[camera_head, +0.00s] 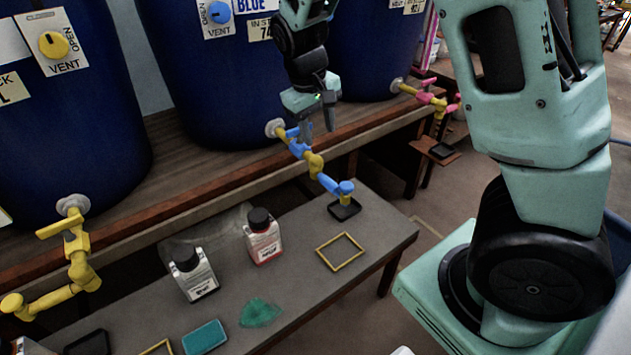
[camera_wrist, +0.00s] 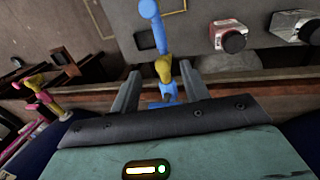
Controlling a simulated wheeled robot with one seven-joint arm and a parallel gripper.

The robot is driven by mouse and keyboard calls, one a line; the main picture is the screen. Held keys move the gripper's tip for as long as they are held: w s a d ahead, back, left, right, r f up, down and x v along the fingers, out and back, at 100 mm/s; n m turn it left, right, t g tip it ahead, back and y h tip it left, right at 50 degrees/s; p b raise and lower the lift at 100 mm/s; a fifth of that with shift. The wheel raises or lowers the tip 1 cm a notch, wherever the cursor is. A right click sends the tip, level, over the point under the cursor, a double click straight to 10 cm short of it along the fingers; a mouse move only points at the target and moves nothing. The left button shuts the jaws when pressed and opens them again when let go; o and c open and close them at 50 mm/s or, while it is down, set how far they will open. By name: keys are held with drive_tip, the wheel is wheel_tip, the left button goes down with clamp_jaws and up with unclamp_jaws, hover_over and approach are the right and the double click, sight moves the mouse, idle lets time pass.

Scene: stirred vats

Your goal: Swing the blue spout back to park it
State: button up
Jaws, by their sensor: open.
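The blue spout (camera_head: 329,184) extends from the tap on the middle vat (camera_head: 205,90), out over the bench, and ends above a small black tray (camera_head: 344,209). It joins the valve body through a yellow-brass joint (camera_head: 315,165). The tap's blue handle (camera_head: 297,143) is close to the vat wall. My gripper (camera_head: 318,138) is open, pointing down just above and beside the tap handle. In the wrist view, the spout (camera_wrist: 153,30) runs away from between the two fingers (camera_wrist: 158,88). Whether a finger touches the tap is not clear.
A yellow spout (camera_head: 50,300) is at the left and a pink tap (camera_head: 430,98) at the right vat.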

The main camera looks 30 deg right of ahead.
sight(329, 181)
drive_tip(key=d+f, duration=0.1)
drive_tip(key=f, duration=0.4)
drive_tip(key=d+f+b, duration=0.1)
drive_tip(key=f, duration=0.4)
drive_tip(key=d+f+b, duration=0.1)
drive_tip(key=f, duration=0.5)
drive_tip(key=shift+d+f, duration=0.1)
